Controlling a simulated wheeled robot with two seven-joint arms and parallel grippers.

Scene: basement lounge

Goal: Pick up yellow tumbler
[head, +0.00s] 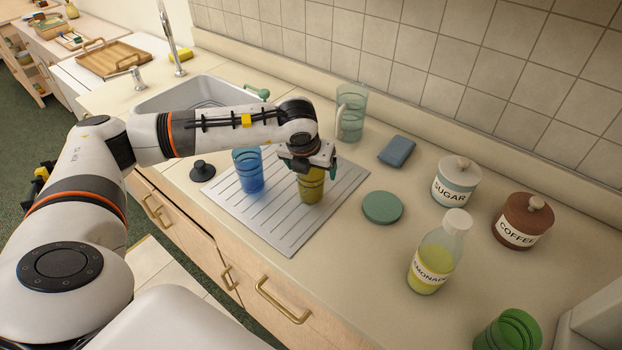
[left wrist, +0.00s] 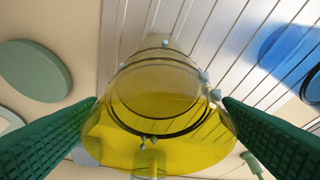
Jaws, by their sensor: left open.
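The yellow tumbler (head: 311,188) stands on the grey ribbed drying mat (head: 265,225) in the head view. My left gripper (head: 308,165) is over it from above, and its body hides the tumbler's upper part. In the left wrist view the see-through yellow tumbler (left wrist: 155,110) fills the middle, between the two green fingers of my left gripper (left wrist: 150,125). The fingers are open, one on each side of it. I cannot tell whether either finger touches it. My right gripper is not in view.
A blue tumbler (head: 248,171) stands close by on the mat, left of the yellow one. A green disc (head: 382,207), lemonade bottle (head: 436,255), sugar jar (head: 456,182) and coffee jar (head: 522,220) stand to the right.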

